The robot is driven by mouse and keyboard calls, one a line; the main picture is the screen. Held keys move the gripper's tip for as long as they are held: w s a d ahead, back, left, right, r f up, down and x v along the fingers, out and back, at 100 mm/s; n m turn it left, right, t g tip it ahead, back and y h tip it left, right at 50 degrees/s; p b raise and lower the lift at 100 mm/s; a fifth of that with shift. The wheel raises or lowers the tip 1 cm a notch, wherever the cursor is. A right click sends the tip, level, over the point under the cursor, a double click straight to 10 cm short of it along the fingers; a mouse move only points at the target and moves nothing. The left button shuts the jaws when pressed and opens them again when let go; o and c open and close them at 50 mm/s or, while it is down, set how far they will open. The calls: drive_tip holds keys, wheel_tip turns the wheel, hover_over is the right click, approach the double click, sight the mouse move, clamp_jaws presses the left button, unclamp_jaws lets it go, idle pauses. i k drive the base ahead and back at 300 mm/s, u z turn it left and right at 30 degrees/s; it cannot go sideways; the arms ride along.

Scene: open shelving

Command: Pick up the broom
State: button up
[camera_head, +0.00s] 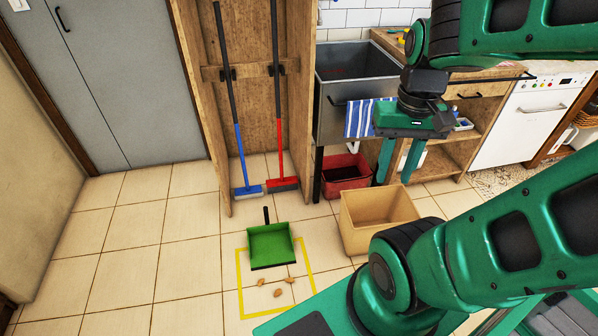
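Two long-handled brooms stand upright in an open wooden niche. One broom (238,150) has a blue lower handle and a blue head with pale bristles on the floor. The other broom (279,140) has a red lower handle and a red head with dark bristles. Their black upper handles pass dark clips on a wooden crossbar (250,71). My gripper (394,178) points down to the right of both brooms, in front of the sink. Its two green fingers are apart, with nothing seen between them. It touches neither broom.
A green dustpan (270,246) lies by a yellow floor outline (241,285) with several small brown bits inside. A cardboard box (368,222) and red crate (343,173) stand below the sink (350,62) area. A striped towel (360,119) hangs there. The left floor is clear.

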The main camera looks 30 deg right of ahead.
sight(282, 184)
drive_tip(key=z, duration=0.1)
drive_tip(key=i, duration=1)
drive_tip(key=u, duration=0.05)
